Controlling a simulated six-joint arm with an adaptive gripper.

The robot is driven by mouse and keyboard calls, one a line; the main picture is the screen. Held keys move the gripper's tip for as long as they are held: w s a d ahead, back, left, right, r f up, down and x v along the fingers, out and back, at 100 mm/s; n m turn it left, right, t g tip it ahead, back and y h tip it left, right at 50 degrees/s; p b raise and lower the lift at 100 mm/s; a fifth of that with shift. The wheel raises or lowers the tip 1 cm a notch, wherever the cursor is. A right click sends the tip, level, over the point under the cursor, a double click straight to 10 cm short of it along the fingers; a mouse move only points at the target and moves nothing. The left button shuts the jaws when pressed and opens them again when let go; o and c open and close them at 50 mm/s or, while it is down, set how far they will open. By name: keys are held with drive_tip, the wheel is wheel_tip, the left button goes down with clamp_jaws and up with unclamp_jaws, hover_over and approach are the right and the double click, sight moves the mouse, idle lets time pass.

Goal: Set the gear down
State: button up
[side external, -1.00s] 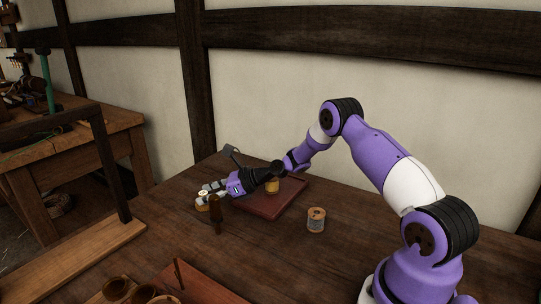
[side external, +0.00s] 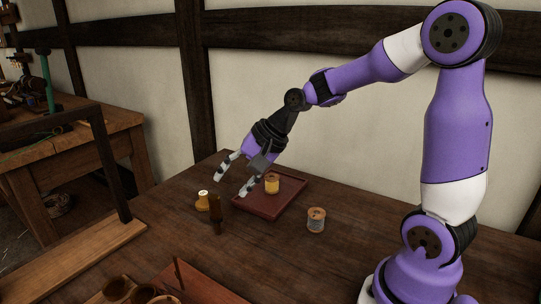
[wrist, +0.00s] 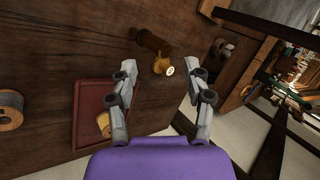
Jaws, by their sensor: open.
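A small yellow piece with a pale round end (side external: 202,201) rests on the table left of the red tray. It is the likeliest gear, but its teeth cannot be made out. My gripper (side external: 231,186) is open and empty, above the table and to the right of the yellow piece. In the wrist view, the yellow piece (wrist: 160,64) shows between my spread fingertips, apart from both and beyond them.
A dark wooden peg (side external: 215,216) stands close beside the yellow piece. The red tray (side external: 300,192) holds a yellow spool (side external: 272,185). Another spool (side external: 316,220) stands to its right. Wooden cups (side external: 117,288) are at the front.

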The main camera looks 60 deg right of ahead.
drive_tip(key=s+a+r+n+h, duration=0.1)
drive_tip(key=s+r+n+h, duration=0.2)
drive_tip(key=s+n, duration=0.8)
drive_tip(key=shift+s+a+r+g, duration=0.4)
drive_tip(key=shift+s, duration=0.75)
drive_tip(key=shift+o, duration=0.5)
drive_tip(key=shift+s+d+n, duration=0.1)
drive_tip(key=shift+s+n, duration=0.35)
drive_tip(key=shift+n, duration=0.15)
